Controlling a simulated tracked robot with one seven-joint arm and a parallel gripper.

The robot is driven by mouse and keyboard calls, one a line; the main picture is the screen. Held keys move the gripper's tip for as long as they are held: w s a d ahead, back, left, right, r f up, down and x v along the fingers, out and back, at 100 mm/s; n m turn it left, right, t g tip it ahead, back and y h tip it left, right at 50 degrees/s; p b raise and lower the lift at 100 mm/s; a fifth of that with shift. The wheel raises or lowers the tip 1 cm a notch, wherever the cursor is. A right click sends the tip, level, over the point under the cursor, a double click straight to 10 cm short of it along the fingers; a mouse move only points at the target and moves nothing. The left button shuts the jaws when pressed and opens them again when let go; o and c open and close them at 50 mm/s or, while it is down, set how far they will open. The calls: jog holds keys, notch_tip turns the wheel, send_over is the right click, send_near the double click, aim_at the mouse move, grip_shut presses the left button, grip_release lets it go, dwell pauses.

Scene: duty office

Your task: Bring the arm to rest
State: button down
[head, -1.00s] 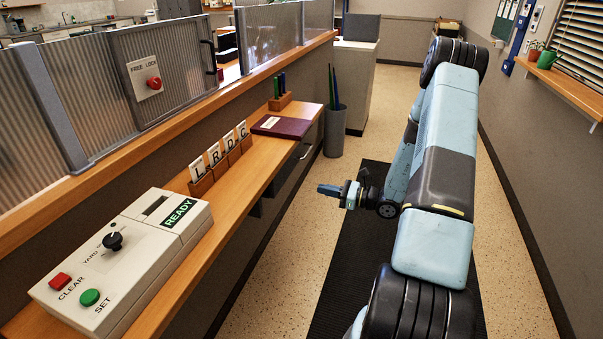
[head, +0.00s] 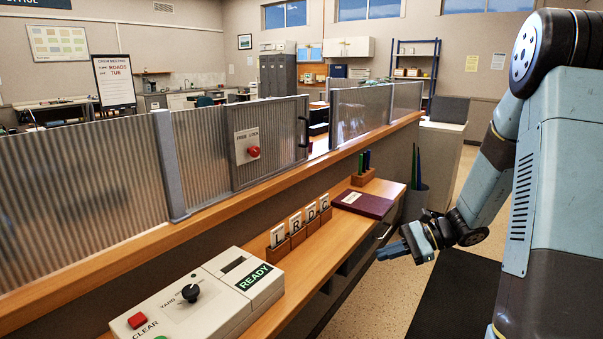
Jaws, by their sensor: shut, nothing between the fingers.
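My arm, light blue and dark grey, fills the right side of the head view, bent at the elbow. My gripper (head: 408,247) hangs low at the wrist, over the floor to the right of the wooden shelf (head: 338,232). It is shut and empty, its fingers pointing left toward the shelf's edge. It appears apart from the shelf and everything on it.
A control box (head: 207,306) with a green READY label stands on the shelf, beside letter cards (head: 301,227), a dark red book (head: 363,204) and a pen block (head: 363,176). A ribbed screen (head: 85,182) runs behind. A grey bin (head: 416,202) stands beyond. Floor (head: 378,305) is open below.

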jog(key=s+d+r+n+t+h, duration=0.1)
jog(key=s+r+n+t+h, duration=0.3)
jog(key=s+r+n+h, duration=0.9)
jog(key=shift+s+d+r+n+t, duration=0.3)
jog(key=shift+s+r, duration=3.45)
jog(key=shift+s, duration=0.9)
jog(key=shift+a, duration=0.1)
